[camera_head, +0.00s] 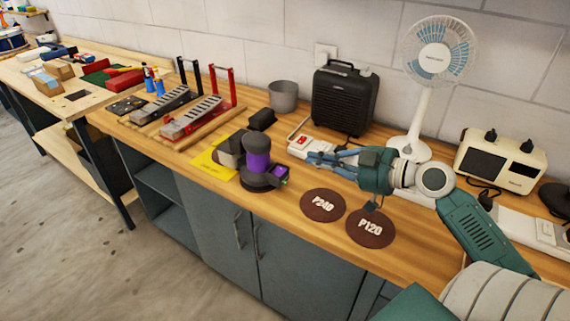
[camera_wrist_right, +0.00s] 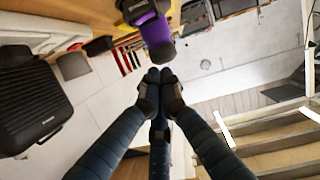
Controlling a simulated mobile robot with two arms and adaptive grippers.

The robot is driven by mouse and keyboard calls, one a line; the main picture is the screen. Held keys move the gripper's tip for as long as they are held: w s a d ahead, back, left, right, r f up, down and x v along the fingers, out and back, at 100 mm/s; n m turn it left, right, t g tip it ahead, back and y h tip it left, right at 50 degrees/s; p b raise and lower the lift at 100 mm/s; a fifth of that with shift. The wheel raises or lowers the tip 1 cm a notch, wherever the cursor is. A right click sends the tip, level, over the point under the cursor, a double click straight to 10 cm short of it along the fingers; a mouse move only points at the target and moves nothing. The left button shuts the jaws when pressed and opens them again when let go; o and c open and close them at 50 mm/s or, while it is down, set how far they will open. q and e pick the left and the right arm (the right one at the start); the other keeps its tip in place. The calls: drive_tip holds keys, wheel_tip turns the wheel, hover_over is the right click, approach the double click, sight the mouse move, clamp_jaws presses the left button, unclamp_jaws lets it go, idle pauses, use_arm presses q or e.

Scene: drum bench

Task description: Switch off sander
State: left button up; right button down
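The sander (camera_head: 258,163) stands on the wooden bench, with a purple middle and a dark round base. It also shows in the right wrist view, with its purple body (camera_wrist_right: 157,35) beyond my fingertips. My right gripper (camera_head: 314,159) reaches in from the right above the bench, to the right of the sander and apart from it. Its fingertips meet in the right wrist view (camera_wrist_right: 160,80), with nothing seen between them. A white power strip (camera_head: 309,146) with a red switch (camera_head: 302,140) lies just behind the fingers. The sander's own switch is too small to tell. My left gripper is not in view.
Two sanding discs, P240 (camera_head: 323,205) and P120 (camera_head: 370,228), lie near the front edge. A black heater (camera_head: 344,98), a white fan (camera_head: 438,60) and a cream device (camera_head: 500,160) stand behind. A yellow sheet (camera_head: 209,164) lies left of the sander.

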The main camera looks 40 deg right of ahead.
drive_tip(key=p, duration=0.4)
hover_over(279, 171)
drive_tip(key=s, duration=0.2)
wheel_tip(279, 171, down, 2)
drive_tip(key=f, duration=0.3)
drive_tip(key=shift+w+d+f, duration=0.1)
drive_tip(key=shift+w+d, duration=0.15)
drive_tip(key=shift+d, duration=0.1)
drive_tip(key=shift+d+f, duration=0.1)
drive_tip(key=shift+f, duration=0.45)
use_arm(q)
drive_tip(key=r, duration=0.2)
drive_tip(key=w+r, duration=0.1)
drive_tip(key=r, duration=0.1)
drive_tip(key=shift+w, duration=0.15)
use_arm(e)
drive_tip(key=shift+f, duration=0.25)
